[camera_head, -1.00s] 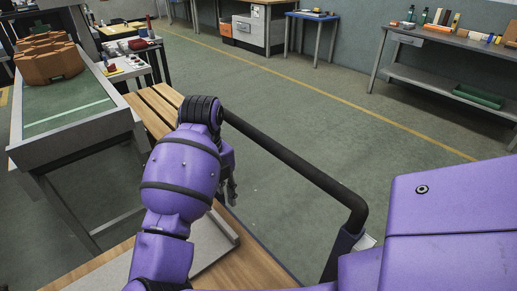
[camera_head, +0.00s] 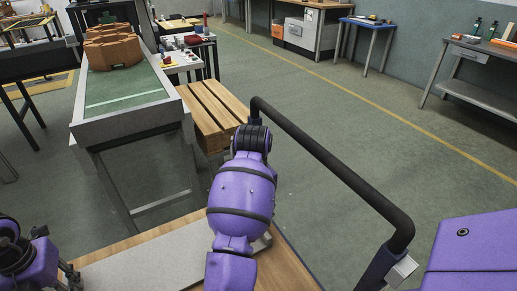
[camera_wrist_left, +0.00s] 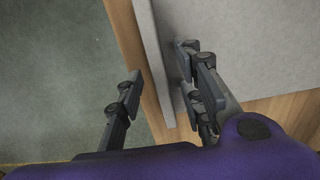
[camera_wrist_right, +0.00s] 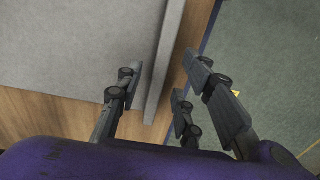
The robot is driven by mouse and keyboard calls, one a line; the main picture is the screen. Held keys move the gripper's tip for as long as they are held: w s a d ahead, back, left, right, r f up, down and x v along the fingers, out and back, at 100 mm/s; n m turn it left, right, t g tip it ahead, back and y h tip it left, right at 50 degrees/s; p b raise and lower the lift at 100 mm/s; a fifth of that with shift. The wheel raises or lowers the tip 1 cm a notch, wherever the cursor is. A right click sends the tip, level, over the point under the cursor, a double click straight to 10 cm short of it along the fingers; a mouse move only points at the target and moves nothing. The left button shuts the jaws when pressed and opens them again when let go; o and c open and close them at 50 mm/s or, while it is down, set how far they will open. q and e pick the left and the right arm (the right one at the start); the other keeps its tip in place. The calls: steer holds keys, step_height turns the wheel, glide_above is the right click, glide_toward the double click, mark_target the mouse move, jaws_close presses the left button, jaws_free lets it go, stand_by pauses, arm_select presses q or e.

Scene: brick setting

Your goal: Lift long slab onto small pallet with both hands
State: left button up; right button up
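The long grey slab (camera_head: 140,262) lies flat on a wooden table (camera_head: 270,268) at the bottom of the head view. My right forearm covers part of it. The small pallet (camera_head: 212,105), with light wooden slats, stands beyond the table, left of a black rail. My left gripper (camera_wrist_left: 160,68) is open at one end of the slab, one finger outside the edge and the others over the slab. My right gripper (camera_wrist_right: 163,80) is open at the opposite end, its fingers either side of the slab's edge. In the head view, the right fingers are hidden behind my arm.
A bench with a green top (camera_head: 125,92) carries stacked orange-brown bricks (camera_head: 113,45) at the left, close to the pallet. A black rail (camera_head: 330,160) runs along the right. A blue table (camera_head: 372,24) and a grey workbench (camera_head: 480,55) stand farther back. Open green floor lies between.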

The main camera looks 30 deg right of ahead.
arm_select(q)
steer(key=shift+f, duration=0.4)
arm_select(e)
steer(key=shift+a+f, duration=0.1)
steer(key=shift+f, duration=0.25)
arm_select(q)
steer(key=shift+c, duration=0.2)
arm_select(e)
steer(key=shift+w, duration=0.1)
steer(key=shift+c, duration=0.2)
arm_select(q)
jaws_close()
arm_select(e)
jaws_close()
steer(key=shift+r, duration=0.1)
arm_select(q)
steer(key=shift+r, duration=0.15)
arm_select(e)
steer(key=shift+w+r, duration=0.1)
